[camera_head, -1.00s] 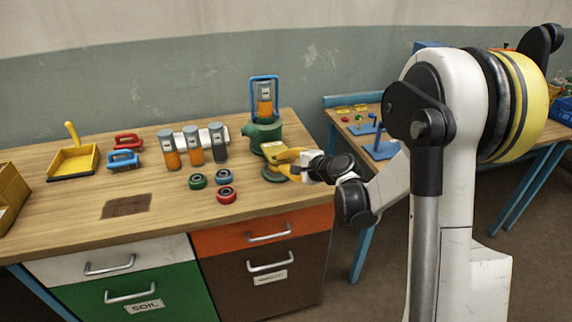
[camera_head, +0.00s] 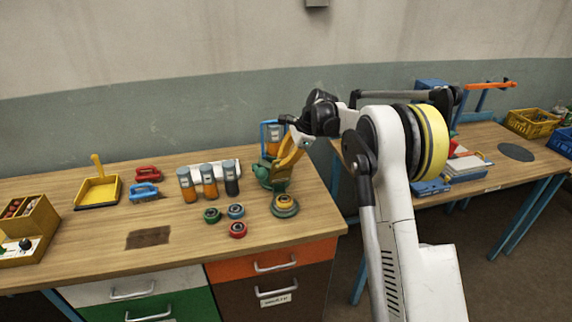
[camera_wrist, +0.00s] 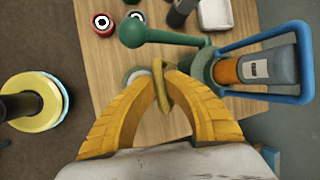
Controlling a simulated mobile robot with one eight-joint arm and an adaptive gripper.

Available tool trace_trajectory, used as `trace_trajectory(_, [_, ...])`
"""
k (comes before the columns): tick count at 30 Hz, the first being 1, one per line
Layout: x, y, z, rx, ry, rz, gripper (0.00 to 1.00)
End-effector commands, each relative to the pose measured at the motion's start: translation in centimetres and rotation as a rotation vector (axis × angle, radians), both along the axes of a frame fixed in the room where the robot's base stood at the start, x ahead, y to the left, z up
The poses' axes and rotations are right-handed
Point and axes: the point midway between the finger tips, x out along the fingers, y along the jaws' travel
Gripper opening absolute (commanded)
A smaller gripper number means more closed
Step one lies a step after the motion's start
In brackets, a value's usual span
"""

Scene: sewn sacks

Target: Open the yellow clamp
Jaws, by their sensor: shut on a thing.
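My gripper (camera_head: 280,181) has yellow fingers and points down at the green device (camera_head: 263,176) on the wooden bench. In the wrist view, its fingertips (camera_wrist: 158,78) close on a narrow yellow piece, which looks like the yellow clamp (camera_wrist: 162,92). The fingers cover part of it, and I cannot tell how far it is open. The green device has a lever with a ball end (camera_wrist: 132,32). Beside it, a blue frame (camera_head: 264,134) surrounds a grey and orange bottle (camera_wrist: 270,66).
A round green base with a yellow ring (camera_head: 285,204) stands close in front of the device. Several bottles (camera_head: 209,181) and small wheels (camera_head: 237,229) are to the left. A yellow dustpan (camera_head: 98,190) lies farther left. The front of the bench is mostly clear.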

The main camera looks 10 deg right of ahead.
Motion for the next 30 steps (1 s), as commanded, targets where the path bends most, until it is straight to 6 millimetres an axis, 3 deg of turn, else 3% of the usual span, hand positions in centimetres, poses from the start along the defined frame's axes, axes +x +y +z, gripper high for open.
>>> trace_trajectory(9, [1.6, 0.1, 0.7, 0.001, -0.007, 0.002, 0.0])
trace_trajectory(24, [1.8, 0.1, 0.7, 0.001, -0.009, 0.002, 0.0])
trace_trajectory(25, [1.8, 0.1, 0.7, 0.001, -0.009, 0.002, 0.2])
trace_trajectory(26, [1.8, 0.1, 0.7, 0.001, -0.009, 0.002, 0.29])
trace_trajectory(27, [1.8, 0.1, 0.7, 0.001, -0.009, 0.002, 0.34])
trace_trajectory(30, [1.8, 0.0, 0.7, 0.001, -0.009, 0.001, 0.34])
